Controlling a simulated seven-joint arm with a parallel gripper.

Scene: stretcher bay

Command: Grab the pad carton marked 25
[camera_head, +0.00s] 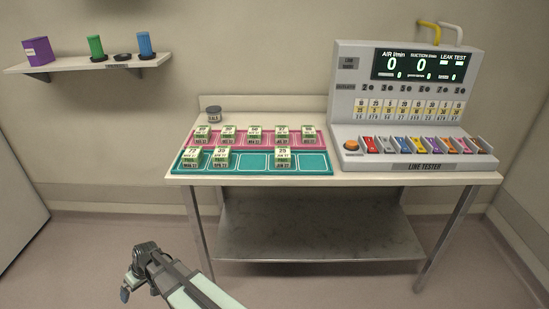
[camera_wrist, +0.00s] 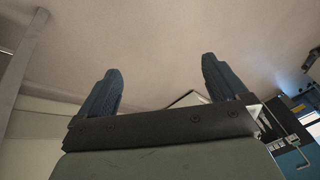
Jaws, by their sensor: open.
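Small white-and-green pad cartons stand in a pink tray (camera_head: 314,138) and a teal tray (camera_head: 325,170) on the bench. The carton whose top appears to read 25 (camera_head: 282,157) stands alone toward the right of the teal tray; its print is small. Two other cartons (camera_head: 193,157), (camera_head: 221,159) stand at the left of that tray, seemingly marked 72 and 35. My gripper (camera_wrist: 163,88) is open and empty, with both dark fingers showing in the wrist view. In the head view my arm is low in front of the bench, well apart from the cartons.
Several more cartons (camera_head: 255,135) fill the pink tray behind. A dark jar (camera_head: 213,113) stands behind it. The line tester (camera_head: 412,166) takes up the bench's right side. A wall shelf (camera_head: 90,64) is at upper left. The floor left of the bench looks clear.

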